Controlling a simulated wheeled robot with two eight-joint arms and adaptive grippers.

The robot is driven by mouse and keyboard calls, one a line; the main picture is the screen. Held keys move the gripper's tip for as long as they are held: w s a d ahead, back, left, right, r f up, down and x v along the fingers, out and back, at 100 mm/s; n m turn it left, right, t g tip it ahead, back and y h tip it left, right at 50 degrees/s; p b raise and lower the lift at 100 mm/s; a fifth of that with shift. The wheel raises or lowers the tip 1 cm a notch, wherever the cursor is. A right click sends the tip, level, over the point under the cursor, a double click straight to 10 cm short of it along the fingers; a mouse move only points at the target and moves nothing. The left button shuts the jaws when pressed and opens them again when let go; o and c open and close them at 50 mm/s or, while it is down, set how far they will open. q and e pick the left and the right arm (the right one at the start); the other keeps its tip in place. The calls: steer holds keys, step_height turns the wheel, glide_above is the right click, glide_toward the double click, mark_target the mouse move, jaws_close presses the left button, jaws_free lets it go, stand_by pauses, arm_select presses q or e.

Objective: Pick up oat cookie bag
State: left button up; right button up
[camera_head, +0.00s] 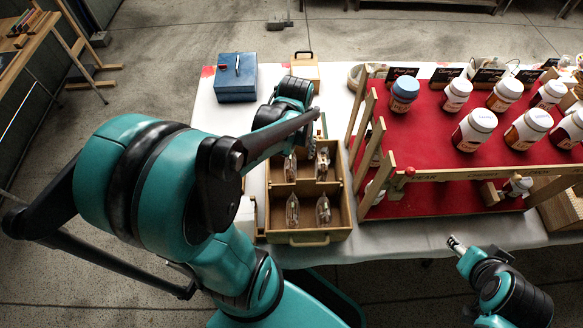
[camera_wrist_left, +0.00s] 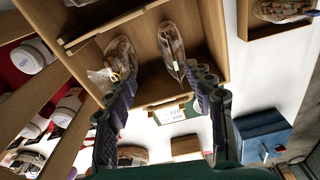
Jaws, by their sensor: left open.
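I cannot read which holds oat cookies. My left gripper (camera_wrist_left: 160,88) is open and empty over the back part of the crate. In the left wrist view, one bag (camera_wrist_left: 172,50) lies beyond and between its fingers; another bag (camera_wrist_left: 120,58) is near the left finger. My right arm shows at lower right; its jaws are unclear.
A blue box (camera_head: 236,82) stands behind the crate. A wooden rack (camera_head: 372,135) with a red cloth (camera_head: 420,150) and several jars (camera_head: 474,130) stands close to the crate's right. Another wooden tray (camera_wrist_left: 265,28) with a bag shows in the wrist view.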

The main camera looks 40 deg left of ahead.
mark_target(289, 163)
arm_select(q)
steer(key=shift+n+g, duration=0.5)
steer(key=shift+n, duration=0.1)
steer(key=a+f, duration=0.1)
steer(key=s+a+f, duration=0.1)
steer(key=f, duration=0.1)
steer(key=shift+a, duration=0.25)
step_height(289, 163, down, 2)
steer(key=shift+w+f+b, duration=0.1)
steer(key=shift+b, duration=0.55)
steer(key=f+b, duration=0.2)
steer(key=f, duration=0.1)
steer(key=w+f+b, duration=0.1)
steer(key=f, duration=0.1)
steer(key=shift+f, duration=0.25)
steer(key=shift+s+r, duration=0.1)
steer(key=shift+r, duration=0.05)
arm_select(e)
steer(key=f, duration=0.4)
steer(key=shift+s+f, duration=0.1)
steer(key=shift+s, duration=0.2)
arm_select(q)
steer(key=c, duration=0.9)
